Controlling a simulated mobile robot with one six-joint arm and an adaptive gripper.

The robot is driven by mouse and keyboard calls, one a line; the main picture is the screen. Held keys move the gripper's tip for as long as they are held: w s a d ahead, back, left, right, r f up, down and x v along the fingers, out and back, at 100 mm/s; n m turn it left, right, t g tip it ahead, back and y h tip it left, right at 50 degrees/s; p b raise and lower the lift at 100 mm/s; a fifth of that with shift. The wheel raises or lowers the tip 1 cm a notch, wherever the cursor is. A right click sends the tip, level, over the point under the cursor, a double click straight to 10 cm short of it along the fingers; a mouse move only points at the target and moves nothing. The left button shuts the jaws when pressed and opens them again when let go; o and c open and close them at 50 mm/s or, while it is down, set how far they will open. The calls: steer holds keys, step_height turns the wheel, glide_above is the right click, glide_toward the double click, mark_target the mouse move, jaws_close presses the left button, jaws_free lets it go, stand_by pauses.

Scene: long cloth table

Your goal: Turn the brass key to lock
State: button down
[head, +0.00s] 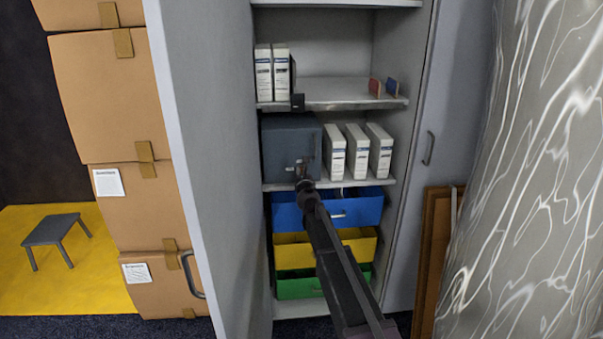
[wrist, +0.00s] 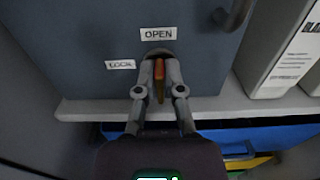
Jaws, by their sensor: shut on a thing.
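The brass key (wrist: 159,70) sits in the front of a blue-grey box, between my fingers in the wrist view. It looks orange-brown and stands about upright, in line with the OPEN label (wrist: 158,34) above it. The LOCK label (wrist: 120,64) is to its left. My gripper (wrist: 158,80) is shut on the key, one finger on each side. The fingers hide part of the key and the keyhole. In the head view my gripper (head: 303,172) is at the front of the blue-grey box (head: 284,133) on the cabinet shelf; the key cannot be made out there.
A metal handle (wrist: 233,14) is on the box front, up and right of the key. White binders (head: 357,150) stand close on its right. Blue (head: 345,207), yellow (head: 357,243) and green (head: 297,288) drawers lie below. The open cabinet door (head: 205,150) bounds the left.

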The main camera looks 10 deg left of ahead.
steer(key=shift+n, duration=0.3)
steer(key=n, duration=0.3)
steer(key=shift+a+n, duration=0.1)
steer(key=shift+n, duration=0.3)
steer(key=n, duration=0.4)
steer(key=shift+n, duration=0.3)
steer(key=shift+a+f+n, duration=0.1)
steer(key=shift+f+n, duration=0.05)
steer(key=shift+n, duration=4.35)
steer(key=c, duration=0.8)
jaws_free()
